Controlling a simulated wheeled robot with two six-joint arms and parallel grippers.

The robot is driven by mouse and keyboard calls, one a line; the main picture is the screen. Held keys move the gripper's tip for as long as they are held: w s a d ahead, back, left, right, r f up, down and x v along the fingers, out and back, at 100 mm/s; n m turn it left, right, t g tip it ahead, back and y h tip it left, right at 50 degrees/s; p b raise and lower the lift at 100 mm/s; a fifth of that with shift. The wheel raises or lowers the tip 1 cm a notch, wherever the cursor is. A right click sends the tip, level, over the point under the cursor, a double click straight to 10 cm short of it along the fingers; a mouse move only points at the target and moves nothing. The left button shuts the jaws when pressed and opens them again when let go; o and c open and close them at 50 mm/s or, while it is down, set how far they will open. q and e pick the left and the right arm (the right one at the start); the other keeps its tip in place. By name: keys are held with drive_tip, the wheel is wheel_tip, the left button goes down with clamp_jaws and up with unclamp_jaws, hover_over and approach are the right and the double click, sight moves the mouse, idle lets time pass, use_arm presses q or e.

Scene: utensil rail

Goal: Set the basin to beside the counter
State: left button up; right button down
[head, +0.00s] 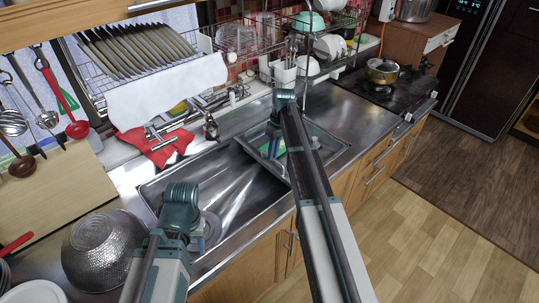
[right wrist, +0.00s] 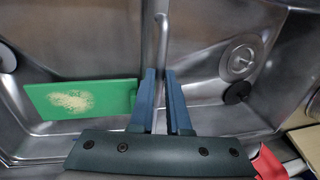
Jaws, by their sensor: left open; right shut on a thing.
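A rectangular metal basin (head: 328,155) sits at the right end of the sink (head: 232,182) in the head view. A green flat piece (right wrist: 80,99) with pale crumbs lies inside it. My right gripper (head: 272,150) reaches down at the basin's left side. In the right wrist view its fingers (right wrist: 160,75) are closed on the thin metal rim between the basin (right wrist: 75,40) and the sink. My left gripper (head: 196,238) is open and empty over the near left part of the sink, apart from the basin. My arm hides part of the basin.
A red cloth (head: 158,146) lies behind the sink. A stove with a pot (head: 382,72) is at the far right. The wooden floor (head: 430,215) beside the counter front is clear.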

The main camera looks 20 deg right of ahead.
drive_tip(key=shift+w+d, duration=0.2)
drive_tip(key=shift+d, duration=0.05)
drive_tip(key=c, duration=0.9)
unclamp_jaws()
drive_tip(key=shift+s, duration=0.1)
drive_tip(key=shift+p+v, duration=0.85)
drive_tip(key=shift+p, duration=0.05)
drive_tip(key=p+v, duration=1.1)
drive_tip(key=v, duration=0.1)
drive_tip(key=shift+p, duration=0.4)
